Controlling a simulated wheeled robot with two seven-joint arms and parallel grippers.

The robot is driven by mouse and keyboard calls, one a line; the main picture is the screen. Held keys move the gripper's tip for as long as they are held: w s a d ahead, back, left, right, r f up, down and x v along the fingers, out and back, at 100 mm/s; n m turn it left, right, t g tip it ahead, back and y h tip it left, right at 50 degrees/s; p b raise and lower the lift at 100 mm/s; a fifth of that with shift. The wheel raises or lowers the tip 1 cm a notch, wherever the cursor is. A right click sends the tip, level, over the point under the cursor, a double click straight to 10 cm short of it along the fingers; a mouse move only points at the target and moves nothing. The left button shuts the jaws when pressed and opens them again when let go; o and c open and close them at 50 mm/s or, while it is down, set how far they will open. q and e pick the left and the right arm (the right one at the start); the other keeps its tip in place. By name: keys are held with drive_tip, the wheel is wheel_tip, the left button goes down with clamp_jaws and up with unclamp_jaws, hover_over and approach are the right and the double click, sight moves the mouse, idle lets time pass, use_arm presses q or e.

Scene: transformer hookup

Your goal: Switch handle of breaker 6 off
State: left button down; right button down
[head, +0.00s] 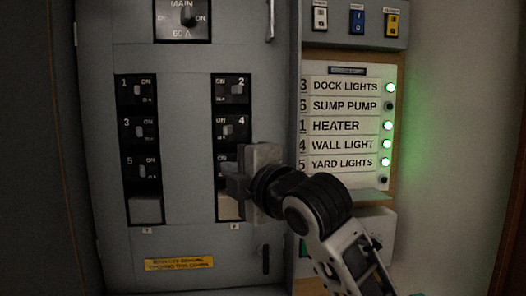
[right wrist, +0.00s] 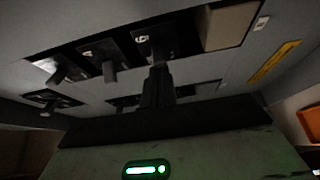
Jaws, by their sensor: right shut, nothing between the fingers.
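Breaker 6 (right wrist: 154,42) shows in the right wrist view, in the row beside breaker 4 (right wrist: 98,54). My right gripper (right wrist: 157,80) is shut and empty, with its fingertips right at breaker 6's handle. The fingers cover much of that handle, so I cannot tell its position or whether they touch. In the head view my right gripper (head: 232,178) is in front of the lower right breaker column and hides breaker 6. The sump pump label (head: 344,106), numbered 6, has a dark lamp (head: 389,107) beside it. My left gripper is not in view.
Breaker 4 (head: 228,129) and breaker 2 (head: 235,89) sit above. Breakers 1 (head: 137,89), 3 (head: 140,130) and 5 (head: 141,169) form the left column. The main switch (head: 184,18) is at the top. The dock, heater, wall and yard lamps glow green.

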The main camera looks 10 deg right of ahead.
drive_tip(key=s+a+p, duration=0.1)
drive_tip(key=a, duration=0.3)
drive_tip(key=w+d+b+v, duration=0.1)
drive_tip(key=v, duration=0.9)
drive_tip(key=shift+d, duration=0.4)
drive_tip(key=shift+s+f, duration=0.1)
